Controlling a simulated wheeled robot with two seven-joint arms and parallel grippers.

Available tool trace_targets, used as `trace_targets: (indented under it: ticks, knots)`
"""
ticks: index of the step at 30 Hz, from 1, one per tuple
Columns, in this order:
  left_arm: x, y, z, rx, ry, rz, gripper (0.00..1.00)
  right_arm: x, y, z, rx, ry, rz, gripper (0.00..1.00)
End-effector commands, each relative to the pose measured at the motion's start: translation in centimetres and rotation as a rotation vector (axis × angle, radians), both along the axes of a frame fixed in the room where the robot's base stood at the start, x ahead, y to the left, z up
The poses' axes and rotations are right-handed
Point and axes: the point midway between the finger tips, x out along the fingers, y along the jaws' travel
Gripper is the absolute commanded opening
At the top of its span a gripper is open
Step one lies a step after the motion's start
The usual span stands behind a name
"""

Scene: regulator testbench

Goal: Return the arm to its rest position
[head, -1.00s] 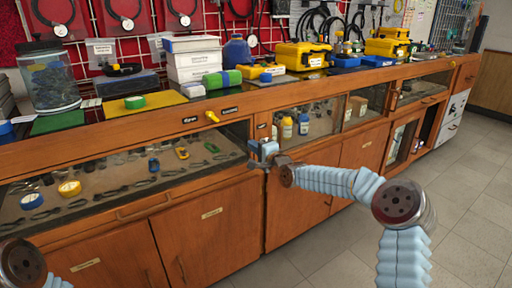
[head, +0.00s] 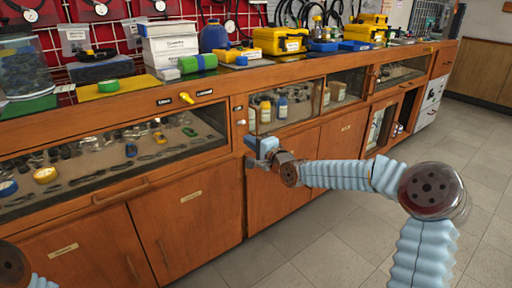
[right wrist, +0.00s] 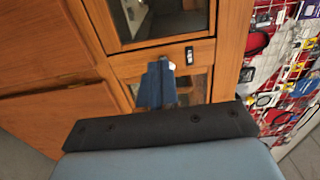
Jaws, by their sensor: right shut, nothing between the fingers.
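My right arm (head: 345,175) reaches in from the lower right, its light blue sleeve bent at a round dark joint. My right gripper (head: 252,150) is shut and empty. It appears in front of the wooden bench front, beside the post between the left and right glass-fronted sections. In the right wrist view the blue-grey fingers (right wrist: 157,85) are together before the wood front, with nothing between them; I cannot tell the exact gap to the wood. Only a joint of my left arm (head: 14,266) shows at the lower left; its gripper is out of view.
The long wooden bench (head: 190,190) runs across the view, with tools behind glass. Yellow cases (head: 280,40), boxes and a glass jar (head: 20,70) stand on top. The tiled floor (head: 330,240) at right is clear.

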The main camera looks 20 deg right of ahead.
Motion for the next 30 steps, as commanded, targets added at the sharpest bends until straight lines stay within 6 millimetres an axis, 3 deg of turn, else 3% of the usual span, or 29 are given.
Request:
trace_targets:
  ticks: [3,9,11,13,17,20,24,27,30]
  knots:
    - [0.0,0.0,-0.1,0.001,0.0,0.001,0.87,-1.4,-0.6,0.0,-0.001,0.0,-0.002,0.0]
    - [0.0,0.1,-0.1,0.001,0.0,0.001,0.87,-2.2,-0.7,-0.2,-0.002,0.003,0.001,0.0]
    - [0.0,0.0,-0.1,0.001,0.0,0.001,0.87,-2.3,-0.3,-1.1,-0.012,0.018,0.007,0.0]
    - [0.0,0.0,0.0,0.0,0.0,0.0,0.87,-2.6,0.7,-3.3,-0.042,0.056,0.022,0.0]
    - [0.0,-0.1,0.4,-0.001,0.0,-0.001,0.87,-4.7,4.1,-11.1,-0.159,0.186,0.089,0.0]
    - [-0.1,-0.2,0.7,-0.002,0.002,-0.003,0.87,-8.2,7.2,-18.6,-0.291,0.313,0.181,0.0]
    - [-0.1,-0.3,1.2,-0.004,0.003,-0.006,0.87,-15.5,10.9,-28.1,-0.489,0.482,0.351,0.0]
    - [-0.2,-0.4,1.5,-0.006,0.004,-0.007,0.87,-22.1,12.4,-33.7,-0.633,0.592,0.501,0.0]
    - [-0.2,-0.5,1.7,-0.008,0.004,-0.009,0.87,-28.7,12.9,-37.7,-0.763,0.685,0.655,0.0]
